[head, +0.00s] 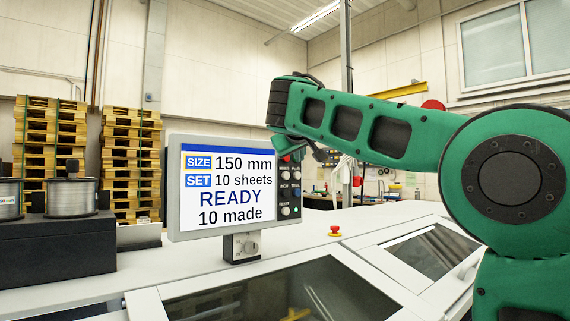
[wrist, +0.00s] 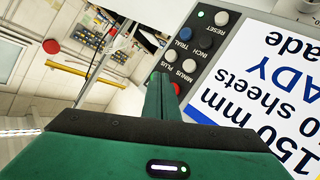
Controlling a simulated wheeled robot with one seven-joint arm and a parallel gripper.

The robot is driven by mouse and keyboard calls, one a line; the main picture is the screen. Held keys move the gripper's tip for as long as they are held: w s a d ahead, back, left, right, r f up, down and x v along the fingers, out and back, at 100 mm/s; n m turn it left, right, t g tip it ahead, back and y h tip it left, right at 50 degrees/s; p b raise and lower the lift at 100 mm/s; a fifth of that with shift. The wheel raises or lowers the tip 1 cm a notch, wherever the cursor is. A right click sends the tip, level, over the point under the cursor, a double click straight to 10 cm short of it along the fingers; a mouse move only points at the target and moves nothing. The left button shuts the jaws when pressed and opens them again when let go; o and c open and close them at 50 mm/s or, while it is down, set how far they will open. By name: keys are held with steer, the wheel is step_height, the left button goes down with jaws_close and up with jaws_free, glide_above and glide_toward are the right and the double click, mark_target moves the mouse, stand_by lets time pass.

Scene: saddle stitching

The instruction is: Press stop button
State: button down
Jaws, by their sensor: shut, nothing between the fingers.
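The control panel (head: 291,190) is a dark strip at the right side of the screen (head: 228,189), which reads READY and 10 made. In the wrist view, a red button (wrist: 177,89) on the panel (wrist: 197,60) shows just right of my fingertips, partly hidden; its label cannot be read. My gripper (wrist: 162,80) is shut and empty, with its fingers over the red-button end of the panel. In the head view my gripper (head: 287,148) is at the panel's top, its fingers mostly hidden. I cannot tell whether the fingertips touch anything.
PLUS, MINUS, TRIAL, INCH and RESET buttons (wrist: 221,18) lie close along the panel. A red mushroom button on a yellow base (head: 334,230) stands on the white machine top (head: 395,217). Wire spools (head: 71,197) stand at the left. Pallets (head: 131,150) are stacked behind.

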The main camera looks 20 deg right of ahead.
steer(key=s, duration=0.1)
steer(key=s+d, duration=0.1)
steer(key=shift+s, duration=0.3)
steer(key=shift+f, duration=0.1)
stand_by(0.6)
steer(key=s+d+f+m+g+y, duration=0.15)
steer(key=s+d+f, duration=0.35)
steer(key=f, duration=0.5)
steer(key=s+d+f+m+g, duration=0.1)
steer(key=s+d+f+g, duration=0.15)
steer(key=s+f, duration=0.55)
steer(key=s+d+f+m+g+y, duration=0.1)
steer(key=s+d+f+g, duration=0.3)
steer(key=f, duration=0.7)
steer(key=s+a+f+m+g+y, duration=0.1)
steer(key=s+a+f+g+y, duration=0.1)
steer(key=s+f, duration=0.8)
steer(key=s+a+f+m+g+y, duration=0.2)
steer(key=s+f, duration=0.8)
steer(key=s, duration=0.7)
steer(key=shift+a+f+g, duration=0.4)
steer(key=shift+a+g, duration=0.2)
steer(key=shift+a, duration=0.35)
